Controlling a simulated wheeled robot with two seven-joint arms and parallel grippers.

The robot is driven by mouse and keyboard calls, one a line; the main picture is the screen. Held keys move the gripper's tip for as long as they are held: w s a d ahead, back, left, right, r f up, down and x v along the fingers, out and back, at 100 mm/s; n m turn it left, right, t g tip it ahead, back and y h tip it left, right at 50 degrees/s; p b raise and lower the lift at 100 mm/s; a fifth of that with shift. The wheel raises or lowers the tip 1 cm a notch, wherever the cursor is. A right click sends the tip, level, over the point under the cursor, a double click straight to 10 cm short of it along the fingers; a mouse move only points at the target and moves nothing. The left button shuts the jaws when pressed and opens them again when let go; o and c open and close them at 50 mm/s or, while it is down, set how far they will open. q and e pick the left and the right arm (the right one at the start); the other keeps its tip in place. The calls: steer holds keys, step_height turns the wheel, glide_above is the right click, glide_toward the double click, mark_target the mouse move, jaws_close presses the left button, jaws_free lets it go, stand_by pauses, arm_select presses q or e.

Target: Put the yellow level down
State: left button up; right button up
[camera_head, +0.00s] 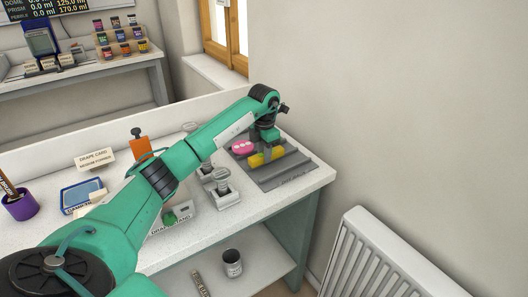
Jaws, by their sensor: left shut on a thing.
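The yellow level (257,159) is at the far right end of the white worktop, over a dark grey tray or mat (292,170). My left gripper (268,146) is above it, pointing down, and is shut on it. Whether the level touches the grey surface I cannot tell. The arm and gripper hide part of the area behind. My right gripper is not in view.
A pink piece (242,146) lies just left of the level. Clear stands (222,184), a blue tray (82,195), a purple cup (20,205) and a drape card (95,159) share the worktop. A white radiator (385,262) stands at the right.

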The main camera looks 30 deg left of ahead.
arm_select(q)
steer(key=o, duration=1)
steer(key=shift+c, duration=0.2)
steer(key=shift+o, duration=0.2)
